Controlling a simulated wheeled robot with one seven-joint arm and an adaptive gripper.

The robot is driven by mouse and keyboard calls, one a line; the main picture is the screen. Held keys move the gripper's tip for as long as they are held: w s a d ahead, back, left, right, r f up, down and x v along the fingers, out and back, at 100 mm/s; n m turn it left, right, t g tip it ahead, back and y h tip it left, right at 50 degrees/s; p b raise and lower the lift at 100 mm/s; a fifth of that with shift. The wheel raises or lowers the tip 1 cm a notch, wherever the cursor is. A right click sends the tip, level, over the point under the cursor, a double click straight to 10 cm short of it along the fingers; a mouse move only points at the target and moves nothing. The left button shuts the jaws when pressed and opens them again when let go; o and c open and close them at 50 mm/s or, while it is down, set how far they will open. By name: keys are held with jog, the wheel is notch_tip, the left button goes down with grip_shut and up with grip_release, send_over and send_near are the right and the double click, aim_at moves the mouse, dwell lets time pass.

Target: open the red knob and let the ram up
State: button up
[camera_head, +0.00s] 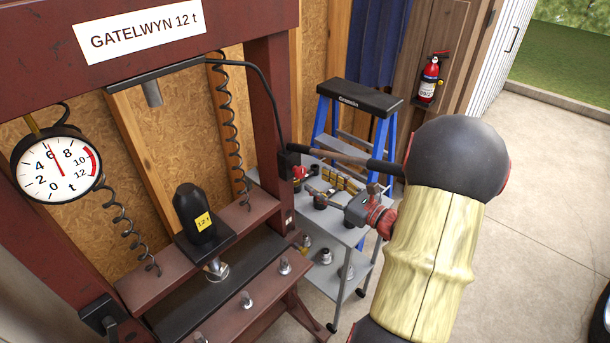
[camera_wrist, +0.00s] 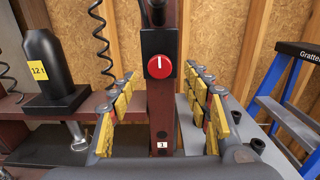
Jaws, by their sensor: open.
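The red knob (camera_wrist: 159,66) sits on a black box on the press's right post; its white mark points straight up. It also shows in the head view (camera_head: 300,172). My gripper (camera_wrist: 160,88) is open and empty. Its yellow-padded fingers stand left and right of the knob's line, apart from it. The gauge (camera_head: 56,170) needle points near 6.
The red press frame (camera_head: 268,90) fills the left. A grey trolley (camera_head: 340,232) with small parts stands under my gripper. A blue stepladder (camera_head: 360,104) is behind it. A fire extinguisher (camera_head: 428,80) hangs at the back.

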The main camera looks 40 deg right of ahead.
aim_at(303, 172)
jog(key=w, duration=0.5)
jog(key=shift+w+a, duration=0.2)
jog(key=shift+w, duration=0.1)
jog(key=shift+c, duration=1.4)
jog(key=c, duration=0.8)
jog(key=shift+c, duration=0.3)
